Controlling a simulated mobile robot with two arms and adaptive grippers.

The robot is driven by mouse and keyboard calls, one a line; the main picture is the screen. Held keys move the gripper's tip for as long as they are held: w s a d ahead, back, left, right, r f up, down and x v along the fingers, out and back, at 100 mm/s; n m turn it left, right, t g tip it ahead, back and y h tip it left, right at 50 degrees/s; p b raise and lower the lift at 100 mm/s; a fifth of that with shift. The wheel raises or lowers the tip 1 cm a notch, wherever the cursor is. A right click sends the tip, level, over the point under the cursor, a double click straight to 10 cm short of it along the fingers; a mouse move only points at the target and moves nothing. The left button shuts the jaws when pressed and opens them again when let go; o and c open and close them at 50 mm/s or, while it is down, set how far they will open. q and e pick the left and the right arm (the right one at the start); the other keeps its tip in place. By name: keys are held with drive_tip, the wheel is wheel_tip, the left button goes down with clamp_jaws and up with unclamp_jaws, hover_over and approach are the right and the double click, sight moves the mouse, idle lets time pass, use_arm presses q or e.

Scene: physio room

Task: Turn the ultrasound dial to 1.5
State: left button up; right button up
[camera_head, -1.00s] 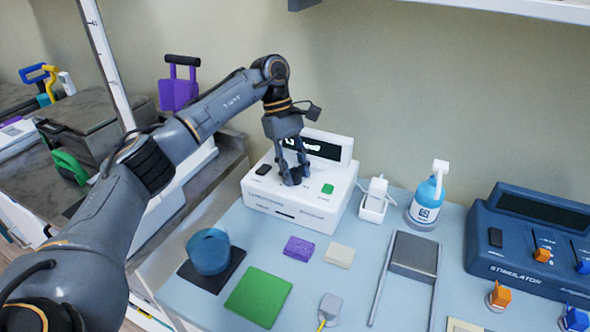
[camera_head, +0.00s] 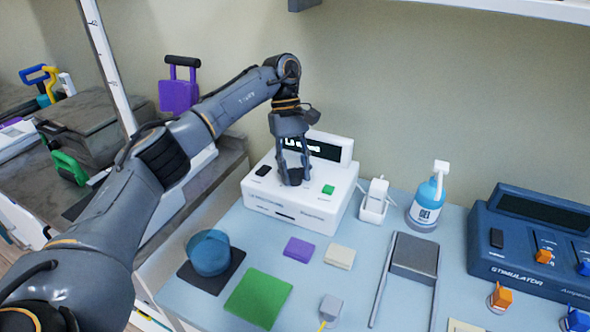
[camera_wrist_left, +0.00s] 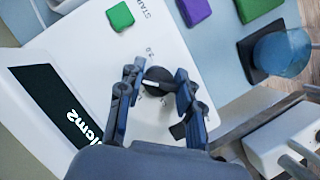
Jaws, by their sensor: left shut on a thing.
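The white ultrasound unit (camera_head: 278,206) stands on the pale blue table top, its black display (camera_head: 328,150) tilted up at the back. The display's lit text is partly hidden by my wrist and too blurred to read surely; in the left wrist view the display (camera_wrist_left: 48,100) shows "cm2". My left gripper (camera_head: 294,178) points down at the unit, its fingers shut on the black dial (camera_wrist_left: 157,80). The dial has a white pointer mark, and a printed "2.0" is close by. My right gripper is not in view.
A black switch (camera_head: 263,170) and green button (camera_head: 328,189) flank the dial. A white holder (camera_head: 374,206), blue bottle (camera_head: 426,203) and blue stimulator (camera_head: 530,245) stand to the right. A green pad (camera_head: 258,297), purple block (camera_head: 299,248) and blue cup (camera_head: 208,252) lie in front.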

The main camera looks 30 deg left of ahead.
use_arm(q)
drive_tip(key=o, duration=1.1)
drive_tip(key=shift+o, duration=0.2)
drive_tip(key=v, duration=1.2)
drive_tip(key=shift+a+f, duration=0.1)
